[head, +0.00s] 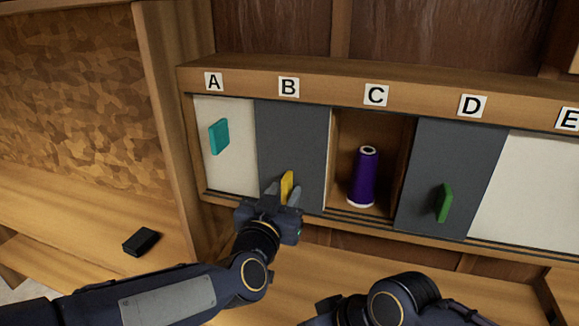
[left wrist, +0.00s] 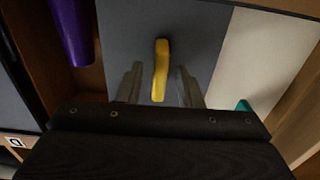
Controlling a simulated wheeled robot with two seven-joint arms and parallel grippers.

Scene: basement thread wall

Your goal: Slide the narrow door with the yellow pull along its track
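The narrow grey door (head: 290,137) with the yellow pull (head: 287,186) covers the compartment under label B. In the left wrist view the yellow pull (left wrist: 161,70) stands upright on the grey door (left wrist: 190,25). My left gripper (head: 281,194) is at the pull, with one finger on each side of it. In the left wrist view my left gripper (left wrist: 156,85) is open, with a gap between each finger and the pull. My right arm shows at the bottom of the head view; its gripper fingers are not seen.
A white door (head: 230,165) with a teal pull (head: 219,137) is under A. Compartment C is open and holds a purple thread cone (head: 363,178). A grey door (head: 455,150) with a green pull (head: 445,203) is under D. A black box (head: 141,241) lies on the bench at left.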

